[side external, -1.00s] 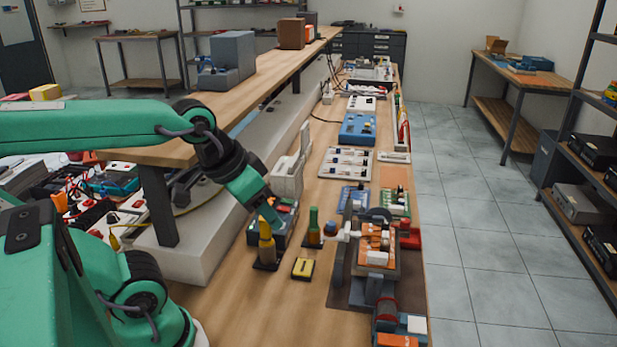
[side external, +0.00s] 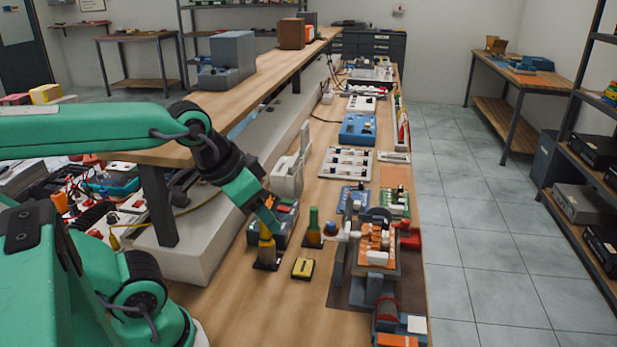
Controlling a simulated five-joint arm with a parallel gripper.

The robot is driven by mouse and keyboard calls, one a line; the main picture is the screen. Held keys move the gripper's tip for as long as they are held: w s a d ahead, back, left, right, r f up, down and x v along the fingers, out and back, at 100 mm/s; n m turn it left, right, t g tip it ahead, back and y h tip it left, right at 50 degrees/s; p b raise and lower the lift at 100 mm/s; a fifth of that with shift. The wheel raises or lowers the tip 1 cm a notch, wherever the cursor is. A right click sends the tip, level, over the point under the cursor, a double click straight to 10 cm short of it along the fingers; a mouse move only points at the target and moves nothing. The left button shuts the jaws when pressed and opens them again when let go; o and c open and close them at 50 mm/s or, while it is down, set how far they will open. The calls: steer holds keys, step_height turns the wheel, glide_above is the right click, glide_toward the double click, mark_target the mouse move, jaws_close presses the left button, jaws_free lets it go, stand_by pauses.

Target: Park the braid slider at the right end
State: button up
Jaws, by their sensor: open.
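My green arm reaches in from the left, and my gripper (side external: 274,226) points down at a dark box (side external: 286,229) with coloured parts on the bench. The gripper is open; its fingertips are small and partly merge with the box, and I cannot tell whether they touch it. I cannot make out for sure which part is the braid slider. A bench fixture (side external: 376,245) with an orange block, white pieces and a dark wheel stands to the right of my gripper. A white knob (side external: 343,234) sticks out at its left side.
A white switch panel (side external: 346,162) and a blue box (side external: 358,129) sit farther back. Bare wood (side external: 255,315) is free in front.

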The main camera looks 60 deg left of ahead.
steer(key=shift+o, duration=0.2)
steer(key=shift+o, duration=1.1)
steer(key=m+g, duration=0.5)
steer(key=m, duration=0.4)
glide_above(342, 232)
steer(key=d, duration=0.2)
step_height(342, 232, down, 6)
steer(key=shift+w+a+r, duration=0.1)
steer(key=shift+w+r, duration=0.05)
steer(key=shift+w+f+g, duration=0.3)
steer(key=shift+f, duration=0.1)
steer(key=shift+f, duration=3.85)
steer(key=shift+c, duration=0.4)
